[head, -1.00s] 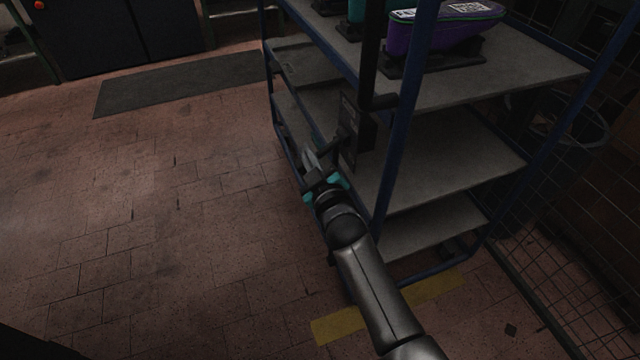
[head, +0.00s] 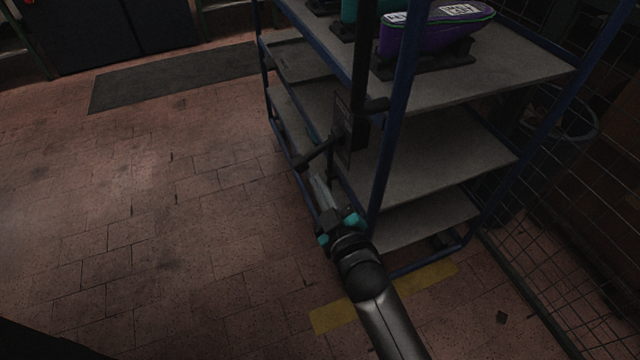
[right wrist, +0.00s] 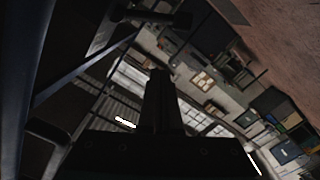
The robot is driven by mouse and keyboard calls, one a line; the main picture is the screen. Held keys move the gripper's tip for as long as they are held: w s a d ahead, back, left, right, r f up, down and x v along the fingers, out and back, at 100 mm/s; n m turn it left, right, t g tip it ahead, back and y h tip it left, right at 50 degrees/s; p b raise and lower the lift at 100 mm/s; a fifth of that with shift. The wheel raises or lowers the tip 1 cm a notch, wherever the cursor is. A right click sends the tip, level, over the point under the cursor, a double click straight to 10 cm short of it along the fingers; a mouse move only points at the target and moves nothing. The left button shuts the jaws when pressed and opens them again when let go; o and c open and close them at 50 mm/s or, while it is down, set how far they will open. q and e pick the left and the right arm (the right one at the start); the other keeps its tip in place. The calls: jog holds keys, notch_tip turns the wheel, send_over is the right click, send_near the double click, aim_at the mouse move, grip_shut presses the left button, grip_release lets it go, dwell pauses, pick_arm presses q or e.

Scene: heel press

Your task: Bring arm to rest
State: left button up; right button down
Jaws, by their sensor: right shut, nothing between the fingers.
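My right gripper (head: 320,186) is in front of the left side of a blue-framed shelf rack, its arm coming in from the bottom of the head view. Its fingers are together and hold nothing. In the right wrist view the closed fingers (right wrist: 158,100) stand dark in the middle. The fingertips are close to a black handle (head: 320,152) on the rack's near side; I cannot tell whether they touch it. My left gripper is not in view.
The rack has grey shelves (head: 440,160); a purple shoe-shaped piece (head: 432,34) stands on the top one. A yellow floor strip (head: 330,317) lies below. Wire mesh fencing (head: 545,270) is on the right. The tiled floor to the left is open, with a dark mat (head: 170,78).

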dwell(0.3)
jog(key=s+d+f+m+g+h, duration=0.1)
jog(key=s+d+f+g, duration=0.3)
jog(key=f, duration=0.5)
jog(key=s+d+f+m+g+h, duration=0.1)
jog(key=s+d+f, duration=0.1)
jog(key=s+f, duration=0.5)
jog(key=s+d+f+m+g+h, duration=0.1)
jog(key=s+d+f+m+g, duration=0.15)
jog(key=f, duration=0.85)
jog(key=s+d+f+m+g, duration=0.1)
jog(key=s+d+f+g, duration=0.1)
jog(key=s, duration=0.6)
jog(key=s+d+f+g+h, duration=0.1)
jog(key=s+d+f+g, duration=0.2)
jog(key=s+d+f, duration=0.2)
jog(key=s+d+f+m+g+h, duration=0.1)
jog(key=s+f, duration=0.4)
jog(key=s, duration=0.5)
jog(key=d+g, duration=0.1)
jog(key=d, duration=0.1)
jog(key=shift+s+d+f+m, duration=0.3)
jog(key=shift+d+f+m, duration=0.05)
jog(key=shift+f, duration=0.05)
